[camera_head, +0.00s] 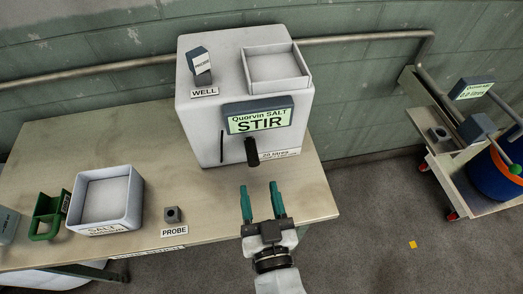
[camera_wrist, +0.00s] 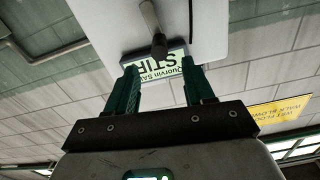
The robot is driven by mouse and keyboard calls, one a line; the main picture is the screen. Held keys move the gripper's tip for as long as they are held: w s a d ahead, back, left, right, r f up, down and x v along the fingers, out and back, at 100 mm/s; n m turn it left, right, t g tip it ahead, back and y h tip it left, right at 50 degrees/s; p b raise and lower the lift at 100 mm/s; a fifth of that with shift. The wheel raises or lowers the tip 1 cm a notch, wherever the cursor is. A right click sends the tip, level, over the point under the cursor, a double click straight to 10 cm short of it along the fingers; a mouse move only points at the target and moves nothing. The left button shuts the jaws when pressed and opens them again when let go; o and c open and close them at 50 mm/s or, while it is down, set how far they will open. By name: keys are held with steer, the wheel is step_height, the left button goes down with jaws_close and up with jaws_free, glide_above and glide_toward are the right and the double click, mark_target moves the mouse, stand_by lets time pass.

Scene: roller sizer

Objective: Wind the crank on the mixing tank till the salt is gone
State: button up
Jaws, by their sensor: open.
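The mixing tank (camera_head: 203,128) is a big white box on the table with a lit screen (camera_head: 259,120) reading "Quorvin SALT STIR". A dark crank handle (camera_head: 251,152) sticks out of its front, below the screen. In the wrist view the crank handle (camera_wrist: 159,46) hangs from a grey arm, beyond and between my fingertips. My gripper (camera_head: 262,188) is open and empty, in front of the tank and apart from the handle; its green fingers also show in the wrist view (camera_wrist: 158,82). The inside of the tank and any salt in it are hidden.
A WELL holder (camera_head: 200,66) and an open tray top the tank. A metal cart (camera_head: 452,165) stands right; floor between is mostly clear.

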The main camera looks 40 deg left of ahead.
mark_target(254, 165)
steer(key=x, duration=1)
steer(key=shift+w+a, duration=0.15)
steer(key=shift+w, duration=0.1)
jaws_close()
